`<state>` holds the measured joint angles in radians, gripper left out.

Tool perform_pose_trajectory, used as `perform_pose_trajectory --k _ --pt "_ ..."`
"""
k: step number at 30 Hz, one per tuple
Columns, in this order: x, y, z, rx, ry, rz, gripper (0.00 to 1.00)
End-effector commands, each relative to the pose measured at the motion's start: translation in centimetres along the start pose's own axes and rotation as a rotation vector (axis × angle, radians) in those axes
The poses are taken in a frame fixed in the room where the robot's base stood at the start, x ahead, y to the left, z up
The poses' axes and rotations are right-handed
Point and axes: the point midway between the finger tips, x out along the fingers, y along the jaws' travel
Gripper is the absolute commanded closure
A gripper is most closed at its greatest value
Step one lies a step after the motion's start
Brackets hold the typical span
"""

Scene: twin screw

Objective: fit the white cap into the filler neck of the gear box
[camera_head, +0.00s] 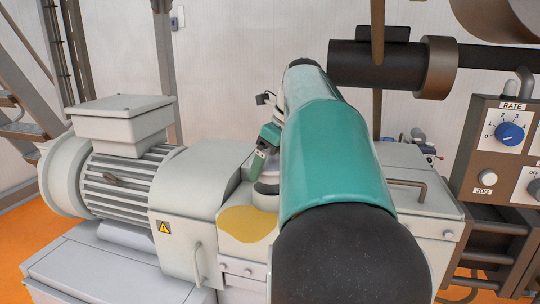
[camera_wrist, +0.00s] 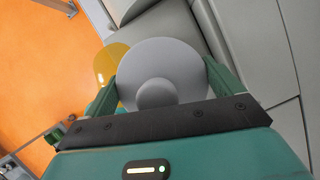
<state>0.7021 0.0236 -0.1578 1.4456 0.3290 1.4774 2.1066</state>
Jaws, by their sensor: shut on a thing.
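The white cap (camera_wrist: 162,62) is a pale round disc with a knob at its near side, seen from above in the wrist view. My gripper (camera_wrist: 160,82) is shut on it, with one green finger on each side. In the head view my gripper (camera_head: 262,158) is low over the pale gear box (camera_head: 232,250), partly hidden by my arm.
A yellow oil-like patch (camera_head: 247,224) lies on the box top beside the neck. A finned grey motor (camera_head: 120,180) is at the left. A control panel (camera_head: 505,150) with a blue knob stands at the right. A dark pipe (camera_head: 385,65) runs behind. The floor is orange.

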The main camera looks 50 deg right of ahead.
Motion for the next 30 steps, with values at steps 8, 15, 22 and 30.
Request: perform_pose_trajectory --k 8,15,22,30 --pt "1.5 -0.1 -0.4 0.000 0.000 -0.001 0.38" --pt "2.7 0.0 -0.9 0.000 0.000 0.000 0.38" --pt "3.8 0.0 -1.3 0.001 0.000 0.000 0.38" --pt "4.5 0.0 -1.6 0.000 0.000 0.000 0.38"
